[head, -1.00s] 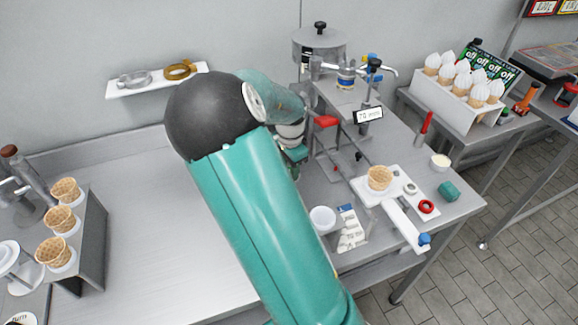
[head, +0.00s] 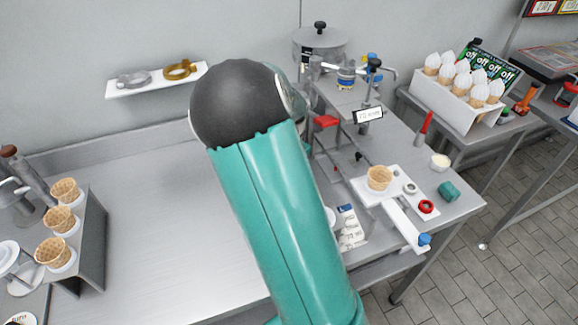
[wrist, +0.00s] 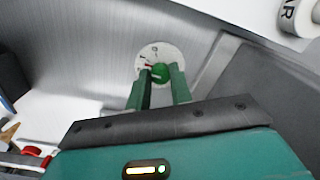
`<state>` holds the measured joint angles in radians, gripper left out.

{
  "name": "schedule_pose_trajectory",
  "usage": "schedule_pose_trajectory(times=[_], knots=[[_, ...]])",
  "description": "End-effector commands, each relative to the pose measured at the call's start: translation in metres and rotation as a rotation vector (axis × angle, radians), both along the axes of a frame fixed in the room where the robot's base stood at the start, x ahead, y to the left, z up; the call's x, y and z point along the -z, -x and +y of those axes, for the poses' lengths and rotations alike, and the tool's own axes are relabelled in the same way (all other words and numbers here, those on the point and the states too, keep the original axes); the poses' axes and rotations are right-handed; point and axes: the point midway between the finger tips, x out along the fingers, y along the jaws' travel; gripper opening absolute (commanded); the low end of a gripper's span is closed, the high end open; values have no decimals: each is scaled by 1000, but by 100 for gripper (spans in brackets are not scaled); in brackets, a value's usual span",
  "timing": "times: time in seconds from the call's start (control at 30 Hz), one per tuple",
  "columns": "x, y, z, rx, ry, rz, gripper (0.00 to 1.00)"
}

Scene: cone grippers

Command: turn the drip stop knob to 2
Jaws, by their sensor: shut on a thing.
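The drip stop knob (wrist: 160,73) is a small green knob on a round white dial (wrist: 150,52) in the wrist view. The dial carries dark marks and a red mark near its left side; the numbers are too small to read surely. My gripper (wrist: 160,79) is shut on the knob, with one green finger on each side. I cannot tell which mark the knob points to. In the head view, my own arm hides the gripper, the knob and the dial.
A metal dispenser with a red handle (head: 326,121) stands just right of my arm. A white holder with a waffle cone (head: 379,178) is at the counter's right front. Cones in a rack (head: 61,220) stand far left. The counter's middle left (head: 150,210) is clear.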

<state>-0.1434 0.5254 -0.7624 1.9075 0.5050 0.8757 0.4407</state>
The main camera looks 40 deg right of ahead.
Motion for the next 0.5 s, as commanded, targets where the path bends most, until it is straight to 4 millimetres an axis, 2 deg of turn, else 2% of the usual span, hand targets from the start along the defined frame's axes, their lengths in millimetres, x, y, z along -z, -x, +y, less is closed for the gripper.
schedule_pose_trajectory(times=[0.5], knots=[[-1,0,-2,-350,1,-3,0]])
